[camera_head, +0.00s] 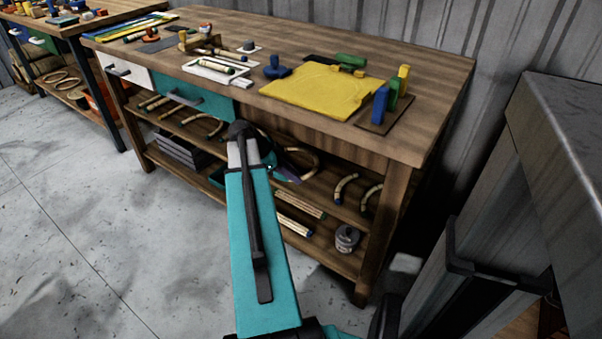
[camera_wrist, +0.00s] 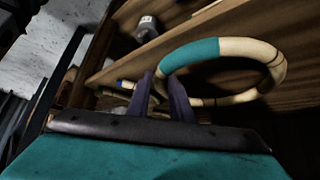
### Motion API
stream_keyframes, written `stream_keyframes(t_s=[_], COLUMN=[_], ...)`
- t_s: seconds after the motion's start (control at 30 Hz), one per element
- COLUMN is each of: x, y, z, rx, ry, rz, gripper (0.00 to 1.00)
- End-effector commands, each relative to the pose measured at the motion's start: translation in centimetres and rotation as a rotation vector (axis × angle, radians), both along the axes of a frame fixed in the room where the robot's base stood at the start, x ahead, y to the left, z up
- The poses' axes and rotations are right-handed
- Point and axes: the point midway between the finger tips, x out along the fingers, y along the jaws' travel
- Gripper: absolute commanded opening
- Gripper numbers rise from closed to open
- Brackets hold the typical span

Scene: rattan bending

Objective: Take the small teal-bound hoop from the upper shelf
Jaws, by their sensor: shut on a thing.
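The small hoop (camera_wrist: 243,47) is pale rattan with a teal binding and dark bands. In the wrist view my gripper (camera_wrist: 163,93) is shut on it near the lower left of the teal part, and the ring extends to the right. The fingers hide part of the ring. In the head view the hoop (camera_head: 316,160) shows at the upper shelf, just right of my arm, which hides most of the gripper there. I cannot tell whether the hoop touches the shelf board (camera_wrist: 145,50).
The workbench top (camera_head: 420,90) is above, with a yellow sheet (camera_head: 315,88) and coloured pegs. Curved rattan pieces (camera_head: 345,187) lie right of the hoop on the upper shelf. The lower shelf holds rattan sticks (camera_head: 300,205) and a grey can (camera_head: 347,239). A bench leg (camera_head: 382,235) stands at right.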

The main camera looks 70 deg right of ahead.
Motion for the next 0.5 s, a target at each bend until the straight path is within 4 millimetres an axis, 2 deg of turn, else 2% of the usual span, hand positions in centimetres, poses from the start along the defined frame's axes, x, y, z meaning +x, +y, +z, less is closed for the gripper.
stream_keyframes(t_s=[0.2,0.5], x=[3.1,6.6], y=[3.9,8.2], z=[0.6,1.1], rx=[0.0,-0.001], ry=[0.001,0.0], rz=[0.004,0.002], gripper=[0.0,0.0])
